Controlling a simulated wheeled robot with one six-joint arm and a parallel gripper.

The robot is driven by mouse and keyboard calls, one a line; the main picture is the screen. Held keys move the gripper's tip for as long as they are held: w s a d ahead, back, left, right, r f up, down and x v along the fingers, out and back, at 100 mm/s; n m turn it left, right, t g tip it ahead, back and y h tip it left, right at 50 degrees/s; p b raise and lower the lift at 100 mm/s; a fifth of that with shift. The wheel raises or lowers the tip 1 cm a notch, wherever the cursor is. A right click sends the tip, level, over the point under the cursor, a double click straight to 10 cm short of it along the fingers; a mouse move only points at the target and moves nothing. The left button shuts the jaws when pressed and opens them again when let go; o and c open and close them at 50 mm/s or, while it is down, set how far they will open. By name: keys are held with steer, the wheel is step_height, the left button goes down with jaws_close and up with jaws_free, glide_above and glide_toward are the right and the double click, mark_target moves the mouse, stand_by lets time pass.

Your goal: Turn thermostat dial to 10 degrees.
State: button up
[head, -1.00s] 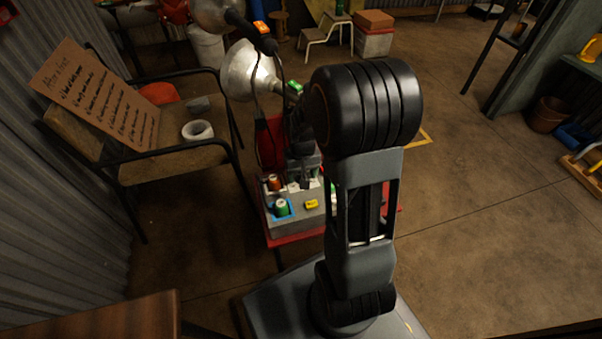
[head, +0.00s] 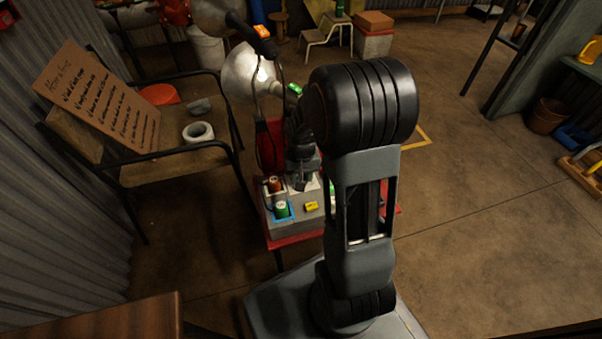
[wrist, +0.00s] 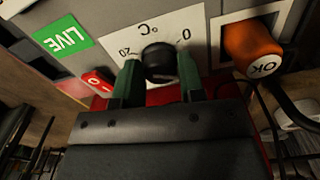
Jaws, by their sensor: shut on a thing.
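The thermostat dial (wrist: 160,62) is a round black knob on a white scale plate (wrist: 185,25) in the wrist view. The plate reads 20 at the left, °C in the middle and 0 at the right. My gripper (wrist: 158,75) has one green finger on each side of the knob and is shut on it. I cannot clearly tell where the dial's pointer stands. In the head view my gripper (head: 302,182) reaches down to the grey control box (head: 296,226), and it hides the dial there.
In the head view, a green button (head: 281,209) and yellow piece (head: 311,206) are on the box. A chair (head: 175,160) stands left.

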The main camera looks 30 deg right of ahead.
steer(key=m+p, duration=0.2)
steer(key=m, duration=0.1)
steer(key=shift+r+m, duration=0.15)
steer(key=shift+m, duration=0.15)
steer(key=m+p, duration=0.2)
steer(key=m, duration=0.1)
steer(key=shift+m, duration=0.3)
steer(key=m+p, duration=0.2)
steer(key=m, duration=0.3)
steer(key=shift+m, duration=0.7)
steer(key=o, duration=0.9)
step_height(320, 180, up, 14)
steer(key=p, duration=0.5)
steer(key=shift+f, duration=0.25)
